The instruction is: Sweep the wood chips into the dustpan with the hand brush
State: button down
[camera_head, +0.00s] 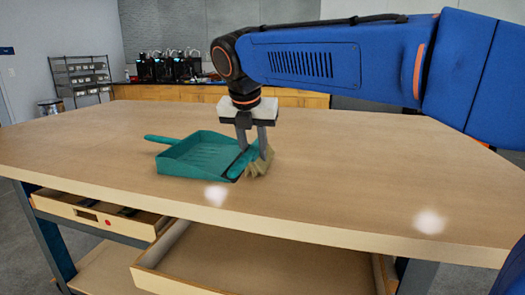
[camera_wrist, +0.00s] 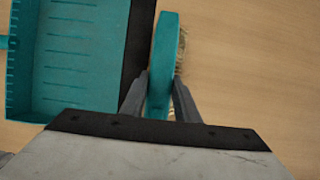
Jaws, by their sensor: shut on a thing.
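The teal dustpan (camera_head: 198,152) lies on the wooden table with its handle pointing left; its ribbed inside and dark lip show in the wrist view (camera_wrist: 70,60). My gripper (camera_head: 254,150) is shut on the teal hand brush (camera_head: 241,164), with its two fingers on either side of it in the wrist view (camera_wrist: 160,90). The brush stands right beside the dustpan's open front edge, with its tan bristles facing right and down to the table. Whether the brush touches the lip is unclear. I cannot make out any wood chips in either view.
The wooden table (camera_head: 360,185) is clear to the right of the brush and behind the dustpan. An open drawer (camera_head: 100,217) sticks out below its front left edge. A back counter with dark machines (camera_head: 170,68) and a wire shelf (camera_head: 80,75) stand far off.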

jog(key=shift+w+a+r, duration=0.15)
jog(key=shift+w+a, duration=0.4)
jog(key=shift+a, duration=1.2)
jog(key=shift+w+a+r, duration=0.15)
jog(key=shift+w+a, duration=0.45)
jog(key=shift+a, duration=1.15)
jog(key=shift+w+a+r, duration=0.15)
jog(key=shift+w+a, duration=0.4)
jog(key=shift+a, duration=1.2)
jog(key=shift+d+r, duration=0.1)
jog(key=shift+r, duration=2)
jog(key=shift+r, duration=2.55)
